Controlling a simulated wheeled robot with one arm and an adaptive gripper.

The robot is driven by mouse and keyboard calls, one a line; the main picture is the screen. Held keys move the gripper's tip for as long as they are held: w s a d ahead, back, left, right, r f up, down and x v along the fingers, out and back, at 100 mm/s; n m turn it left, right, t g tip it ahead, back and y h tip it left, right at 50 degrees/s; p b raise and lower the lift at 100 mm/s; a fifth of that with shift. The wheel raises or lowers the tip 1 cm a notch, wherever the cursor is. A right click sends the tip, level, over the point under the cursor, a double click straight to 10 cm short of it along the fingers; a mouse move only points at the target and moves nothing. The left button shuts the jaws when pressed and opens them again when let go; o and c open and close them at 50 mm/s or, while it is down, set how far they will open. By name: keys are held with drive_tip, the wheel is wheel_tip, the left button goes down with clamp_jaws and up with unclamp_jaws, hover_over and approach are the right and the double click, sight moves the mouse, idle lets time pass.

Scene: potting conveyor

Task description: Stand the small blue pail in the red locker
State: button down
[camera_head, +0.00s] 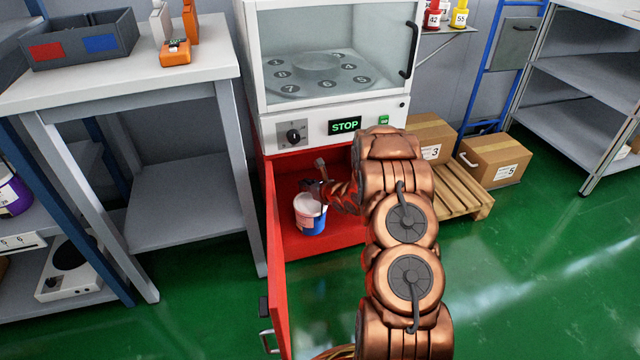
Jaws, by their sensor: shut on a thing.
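The small blue pail (312,225), with a white top and a pale patch on its side, is upright inside the red locker (345,233), low over its floor near the front. I cannot tell whether its base touches the floor. The locker is under the white machine, and its door (275,255) stands open toward me on the left. My gripper (316,190) reaches into the locker from the right and is shut on the pail at its top edge. My arm hides the right part of the locker.
The white machine (345,130) with a STOP display stands above the locker. A grey table (120,75) stands at left. Cardboard boxes (493,162) and a wooden pallet (465,195) lie at right. The green floor (520,270) is clear at front right.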

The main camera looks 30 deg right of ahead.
drive_tip(key=w+d+f+b, duration=0.1)
drive_tip(key=w+d+f, duration=0.1)
drive_tip(key=d, duration=0.5)
drive_tip(key=w+d+f+b, duration=0.2)
drive_tip(key=w+d, duration=0.2)
drive_tip(key=d, duration=0.2)
drive_tip(key=shift+w+d+f, duration=0.3)
drive_tip(key=shift+w+d, duration=0.05)
drive_tip(key=shift+d, duration=0.05)
idle(0.4)
drive_tip(key=shift+b, duration=0.3)
drive_tip(key=c, duration=1.2)
unclamp_jaws()
drive_tip(key=shift+f, duration=0.2)
drive_tip(key=shift+r, duration=0.1)
drive_tip(key=shift+p+v, duration=1.3)
drive_tip(key=shift+v, duration=4.7)
